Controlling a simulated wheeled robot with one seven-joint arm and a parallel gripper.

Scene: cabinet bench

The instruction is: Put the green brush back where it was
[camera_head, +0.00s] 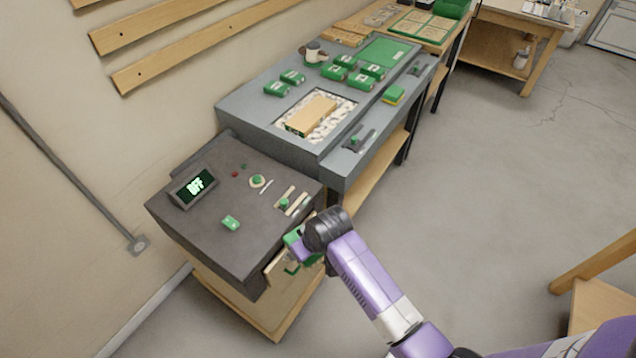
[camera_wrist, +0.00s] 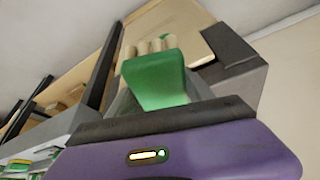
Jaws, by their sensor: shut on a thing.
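The green brush (camera_wrist: 155,82) has a green body with several pale tufts. In the wrist view it sits in front of the dark edge of my gripper (camera_wrist: 160,118), which is shut on it. In the head view my gripper (camera_head: 298,243) is at the front right side of the dark cabinet, and a green part of the brush (camera_head: 291,236) shows beside it. My wrist hides much of the brush and the fingertips there. A pale wooden drawer (camera_head: 275,266) stands out just below, with green pieces (camera_head: 292,268) near it, partly hidden.

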